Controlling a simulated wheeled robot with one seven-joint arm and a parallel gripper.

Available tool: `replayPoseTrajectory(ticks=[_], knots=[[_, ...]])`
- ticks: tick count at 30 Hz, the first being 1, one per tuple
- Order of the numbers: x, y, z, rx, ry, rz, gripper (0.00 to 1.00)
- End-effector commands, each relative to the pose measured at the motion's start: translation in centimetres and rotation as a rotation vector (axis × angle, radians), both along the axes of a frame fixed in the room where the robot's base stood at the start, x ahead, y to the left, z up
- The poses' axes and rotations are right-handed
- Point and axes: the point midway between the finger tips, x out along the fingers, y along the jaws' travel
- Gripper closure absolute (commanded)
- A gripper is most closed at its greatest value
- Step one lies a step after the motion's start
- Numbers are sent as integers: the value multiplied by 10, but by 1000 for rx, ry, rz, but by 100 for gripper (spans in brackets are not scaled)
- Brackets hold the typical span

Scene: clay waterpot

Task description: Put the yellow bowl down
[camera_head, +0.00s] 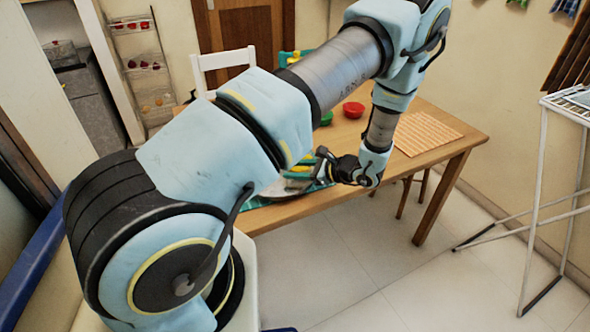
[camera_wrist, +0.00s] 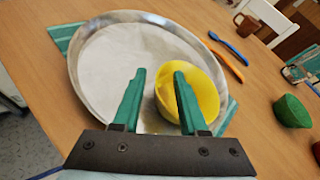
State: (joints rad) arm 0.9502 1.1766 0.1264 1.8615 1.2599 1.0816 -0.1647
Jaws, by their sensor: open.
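The yellow bowl (camera_wrist: 205,88) sits on the right part of a round metal tray (camera_wrist: 95,60) in the wrist view. Its opening faces up and looks somewhat tilted; I cannot tell exactly how it rests. My gripper (camera_wrist: 159,72) is open above the tray. The right green finger overlaps the bowl, and the bowl's left rim shows between the two fingers. I cannot tell whether a finger touches it. In the head view, my gripper (camera_head: 318,166) is at the table's near edge, over the tray (camera_head: 281,190), and my arm hides much of that area.
The tray lies on a green mat (camera_wrist: 58,38) on the wooden table (camera_head: 385,170).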

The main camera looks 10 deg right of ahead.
Motion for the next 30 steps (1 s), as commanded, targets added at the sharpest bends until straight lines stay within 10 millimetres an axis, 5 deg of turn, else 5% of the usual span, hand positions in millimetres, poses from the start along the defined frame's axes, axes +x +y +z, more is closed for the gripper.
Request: replayPoseTrajectory(ticks=[5, 21, 30], knots=[[-5, -8, 2, -1, 0, -2, 58], [-60, -79, 41, -1, -2, -3, 58], [-67, -83, 50, -9, 4, 16, 58]])
